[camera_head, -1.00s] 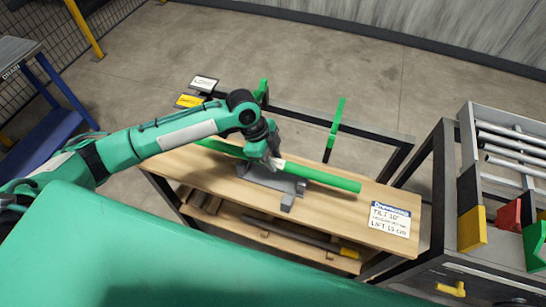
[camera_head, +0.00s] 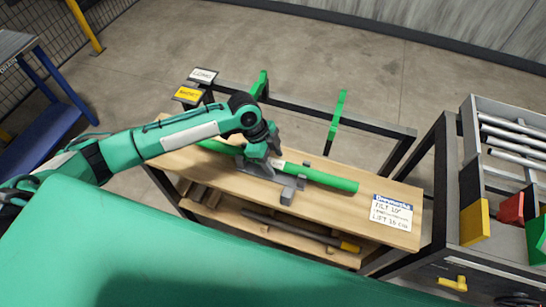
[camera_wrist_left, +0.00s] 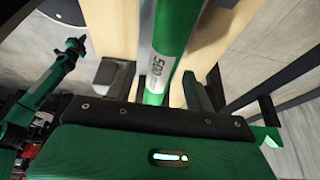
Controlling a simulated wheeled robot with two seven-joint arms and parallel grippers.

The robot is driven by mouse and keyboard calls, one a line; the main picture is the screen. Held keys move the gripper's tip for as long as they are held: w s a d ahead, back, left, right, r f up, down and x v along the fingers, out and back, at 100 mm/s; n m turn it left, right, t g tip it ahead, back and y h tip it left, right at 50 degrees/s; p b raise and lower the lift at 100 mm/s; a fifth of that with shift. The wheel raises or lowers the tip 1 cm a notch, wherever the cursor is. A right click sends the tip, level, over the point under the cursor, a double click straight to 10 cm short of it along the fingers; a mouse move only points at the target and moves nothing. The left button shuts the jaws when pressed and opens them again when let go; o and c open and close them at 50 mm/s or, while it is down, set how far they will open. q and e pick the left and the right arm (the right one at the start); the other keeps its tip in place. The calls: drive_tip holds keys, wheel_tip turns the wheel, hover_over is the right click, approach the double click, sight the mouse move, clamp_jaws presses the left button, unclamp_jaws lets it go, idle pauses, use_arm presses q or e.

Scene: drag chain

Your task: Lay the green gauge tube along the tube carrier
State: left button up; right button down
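The green gauge tube (camera_head: 325,178) lies lengthwise over a grey block-like support (camera_head: 287,190) on the wooden bench top, its right end jutting past the support. In the left wrist view the tube (camera_wrist_left: 176,30) has a white band marked 500 and runs between the two fingers. My left gripper (camera_head: 260,163) is down at the tube's middle. Its fingers (camera_wrist_left: 155,88) straddle the tube, with a clear gap at the left finger, so it looks open. A dark frame (camera_head: 300,117) with two green uprights (camera_head: 338,115) stands behind the bench; it may be the tube carrier.
A white sign (camera_head: 392,213) lies at the bench's right end. Label plates (camera_head: 203,75) stand at the back left. A grey rack of metal tubes (camera_head: 515,140) is at the right. The lower shelf (camera_head: 235,217) holds a dark bar. The bench top right of the tube is mostly clear.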

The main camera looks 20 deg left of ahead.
use_arm(q)
drive_tip(key=b+v, duration=0.2)
drive_tip(key=v, duration=1.1)
drive_tip(key=shift+r, duration=0.35)
drive_tip(key=shift+a, duration=0.1)
